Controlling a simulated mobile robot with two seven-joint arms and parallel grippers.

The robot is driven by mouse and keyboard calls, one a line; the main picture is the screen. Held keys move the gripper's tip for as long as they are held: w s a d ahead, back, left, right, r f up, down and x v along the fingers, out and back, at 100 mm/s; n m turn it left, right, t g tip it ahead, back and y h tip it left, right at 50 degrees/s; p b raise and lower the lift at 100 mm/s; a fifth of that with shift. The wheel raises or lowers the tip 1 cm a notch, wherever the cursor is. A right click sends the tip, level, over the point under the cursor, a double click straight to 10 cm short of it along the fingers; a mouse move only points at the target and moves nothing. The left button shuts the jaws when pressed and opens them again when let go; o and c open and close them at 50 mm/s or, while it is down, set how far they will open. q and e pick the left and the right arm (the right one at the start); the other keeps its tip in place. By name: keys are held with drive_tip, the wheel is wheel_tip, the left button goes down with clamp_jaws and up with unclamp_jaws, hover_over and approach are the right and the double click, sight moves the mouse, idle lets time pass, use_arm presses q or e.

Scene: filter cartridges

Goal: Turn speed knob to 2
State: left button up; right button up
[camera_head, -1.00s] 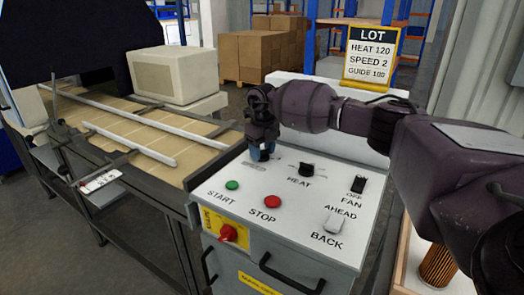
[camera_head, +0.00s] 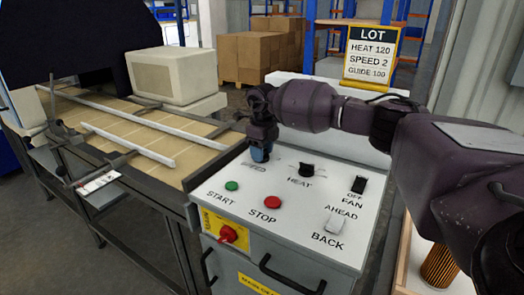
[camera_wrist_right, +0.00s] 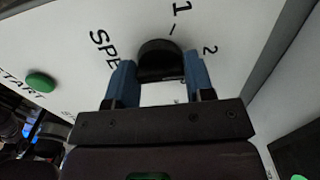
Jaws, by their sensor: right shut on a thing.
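The black speed knob (camera_wrist_right: 160,60) shows in the right wrist view between the two blue fingers of my right gripper (camera_wrist_right: 158,82). The fingers close on its sides. The printed 1 (camera_wrist_right: 180,12) and 2 (camera_wrist_right: 210,50) lie beyond it and to its right, with part of the SPEED label (camera_wrist_right: 104,48) at its left. I cannot make out where the knob points. In the head view my right gripper (camera_head: 260,154) is low over the back left of the white panel (camera_head: 300,228) and hides the knob. My left gripper is not in view.
The heat knob (camera_head: 306,170) is close to the right of my gripper. The green start button (camera_head: 232,186), red stop button (camera_head: 272,202), fan switch (camera_head: 358,185) and ahead/back switch (camera_head: 334,224) are nearby. The lot sign (camera_head: 371,55) reads speed 2.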

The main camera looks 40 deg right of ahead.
drive_tip(key=o, duration=0.9)
drive_tip(key=shift+r, duration=0.1)
wheel_tip(320, 180, up, 11)
drive_tip(key=shift+f+p, duration=0.15)
drive_tip(key=shift+p, duration=0.35)
